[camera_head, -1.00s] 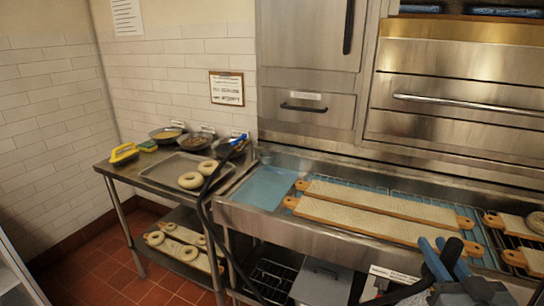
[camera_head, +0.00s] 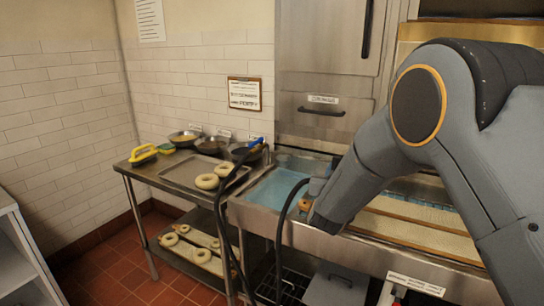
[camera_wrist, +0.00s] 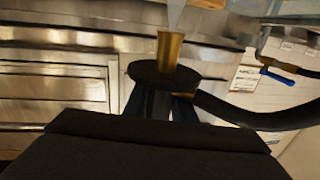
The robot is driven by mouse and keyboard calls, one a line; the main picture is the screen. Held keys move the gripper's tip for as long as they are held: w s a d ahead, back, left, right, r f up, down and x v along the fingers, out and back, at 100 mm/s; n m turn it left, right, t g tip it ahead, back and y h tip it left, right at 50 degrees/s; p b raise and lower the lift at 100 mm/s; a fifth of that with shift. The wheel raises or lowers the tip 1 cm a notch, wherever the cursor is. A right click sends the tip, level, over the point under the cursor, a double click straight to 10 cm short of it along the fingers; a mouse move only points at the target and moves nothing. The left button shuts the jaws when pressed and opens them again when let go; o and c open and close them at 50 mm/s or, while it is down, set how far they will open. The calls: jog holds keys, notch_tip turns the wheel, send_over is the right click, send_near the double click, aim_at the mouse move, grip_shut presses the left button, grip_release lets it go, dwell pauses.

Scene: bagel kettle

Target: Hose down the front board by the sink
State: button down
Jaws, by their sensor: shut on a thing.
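My gripper (camera_wrist: 160,104) is shut on a spray nozzle (camera_wrist: 170,50) with a brass tip and a black disc-shaped collar. A black hose (camera_wrist: 250,118) leads off it to the right. A pale streak, which looks like water, leaves the tip at the top of the wrist view.
The hose (camera_head: 285,225) loops in front of the sink. Steel ovens stand behind. Red floor is open at left.

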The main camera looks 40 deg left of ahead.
jog(key=s+a+r, duration=0.1)
jog(key=s+a, duration=0.2)
jog(key=a, duration=0.4)
jog(key=s+a+r+y+b, duration=0.1)
jog(key=s+a, duration=0.2)
jog(key=a, duration=0.4)
jog(key=s+a+r, duration=0.1)
jog(key=s+a, duration=0.2)
jog(key=a, duration=0.3)
jog(key=w+d+p, duration=0.2)
jog(key=w+d, duration=0.4)
jog(key=d, duration=1.4)
jog(key=w+d+p, duration=0.1)
jog(key=w+d, duration=0.4)
jog(key=d, duration=1.4)
jog(key=w+d+p, duration=0.2)
jog(key=w+d, duration=0.4)
jog(key=d, duration=1.4)
jog(key=s+a+b, duration=0.1)
jog(key=s+a, duration=0.4)
jog(key=a, duration=1.4)
jog(key=s+a+b, duration=0.2)
jog(key=s+a, duration=0.4)
jog(key=a, duration=1.4)
jog(key=s+a+b, duration=0.2)
jog(key=s+a, duration=0.4)
jog(key=a, duration=1.4)
jog(key=shift+s+a+n, duration=0.15)
jog(key=shift+a+n, duration=0.1)
jog(key=shift+n, duration=0.05)
